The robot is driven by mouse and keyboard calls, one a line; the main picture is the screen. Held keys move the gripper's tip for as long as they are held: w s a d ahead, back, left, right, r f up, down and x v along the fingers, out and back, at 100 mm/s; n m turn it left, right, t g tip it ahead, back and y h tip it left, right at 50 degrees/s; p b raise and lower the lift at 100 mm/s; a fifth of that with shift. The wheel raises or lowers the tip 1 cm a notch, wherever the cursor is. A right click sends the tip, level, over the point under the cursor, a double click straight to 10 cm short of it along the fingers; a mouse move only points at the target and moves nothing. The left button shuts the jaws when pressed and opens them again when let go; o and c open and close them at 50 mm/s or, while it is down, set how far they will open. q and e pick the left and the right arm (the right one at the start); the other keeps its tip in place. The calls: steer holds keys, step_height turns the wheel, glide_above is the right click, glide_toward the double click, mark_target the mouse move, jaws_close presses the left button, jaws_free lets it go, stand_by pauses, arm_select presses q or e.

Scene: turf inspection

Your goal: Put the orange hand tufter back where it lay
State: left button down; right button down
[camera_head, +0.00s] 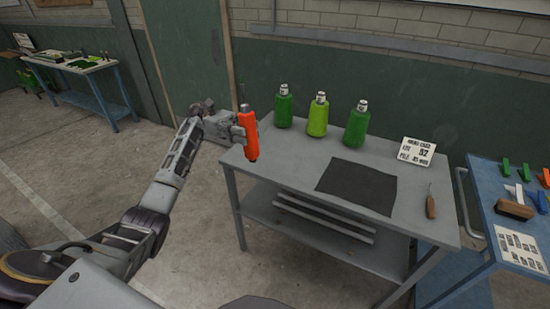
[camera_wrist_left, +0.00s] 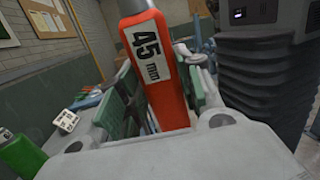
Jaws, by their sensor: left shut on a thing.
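The orange hand tufter (camera_head: 249,134) is held upright by my left gripper (camera_head: 243,130), over the left end of the grey table (camera_head: 290,167). In the left wrist view the orange tufter (camera_wrist_left: 157,75) fills the middle between the fingers and bears a white "45 mm" label. My left gripper (camera_wrist_left: 160,100) is shut on it. Whether its lower tip touches the table cannot be told. My right gripper is not in view.
Three green bottles (camera_head: 319,115) stand along the table's back. A dark mat (camera_head: 357,186), a white sign card (camera_head: 416,152) and a wooden-handled tool (camera_head: 430,203) are on the table. A blue cart (camera_head: 490,190) with a brush and clips stands at right.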

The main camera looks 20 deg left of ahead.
arm_select(q)
steer(key=f+n+t, duration=0.1)
steer(key=t, duration=0.1)
steer(key=w+f+n+t+y, duration=0.1)
steer(key=t, duration=0.1)
steer(key=shift+w+f+n+t+y, duration=0.1)
steer(key=shift+f+n+t+y, duration=0.1)
steer(key=shift+n+t+y, duration=0.15)
steer(key=w+a+f+n+t+y, duration=0.2)
steer(key=w+a+f+n+y, duration=0.25)
steer(key=f+n+y, duration=0.55)
steer(key=w+a+f+n+t+y, duration=0.4)
steer(key=n+y, duration=0.4)
steer(key=n, duration=0.4)
steer(key=s+d+f+m+g+h, duration=0.1)
steer(key=s+d+f+m+g, duration=0.1)
steer(key=s+d+m+g, duration=0.3)
steer(key=shift+s+d+f, duration=0.2)
steer(key=shift+s+d, duration=0.05)
steer(key=shift+s, duration=1.55)
